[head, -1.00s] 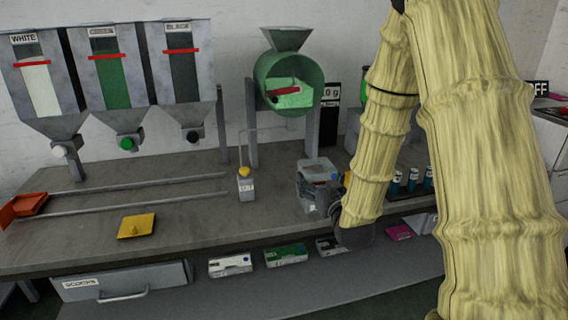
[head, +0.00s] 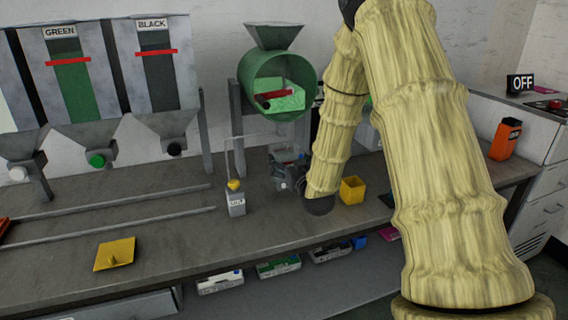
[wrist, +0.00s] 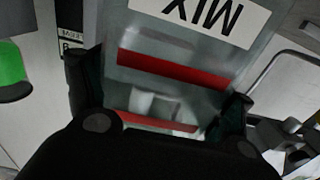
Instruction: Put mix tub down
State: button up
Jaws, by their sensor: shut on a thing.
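The mix tub is a clear tub with red bands and a white MIX label, and it fills the middle of the wrist view (wrist: 165,48). My gripper (wrist: 160,108) is shut on it, with a dark finger at each side. In the head view the tub (head: 284,154) is small and partly hidden by my gripper (head: 290,175). It is below the green drum, over the back part of the bench. I cannot tell whether its base touches anything. Something pale shows through its wall, but I cannot tell what.
The green drum (head: 262,78) hangs above. A yellow piece (head: 115,253) lies on the bench (head: 165,240), whose front left is otherwise clear. Hoppers (head: 160,75) stand at left.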

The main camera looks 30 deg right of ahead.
jog(key=x, duration=0.2)
jog(key=d+x, duration=0.1)
jog(key=x, duration=0.2)
jog(key=shift+f, duration=0.2)
jog(key=shift+w+d+f, duration=0.1)
jog(key=shift+f, duration=0.85)
jog(key=shift+w+d+f, duration=0.1)
jog(key=shift+f, duration=0.8)
jog(key=shift+a, duration=0.1)
jog(key=shift+f, duration=0.1)
jog(key=o, duration=1.1)
jog(key=shift+c, duration=0.2)
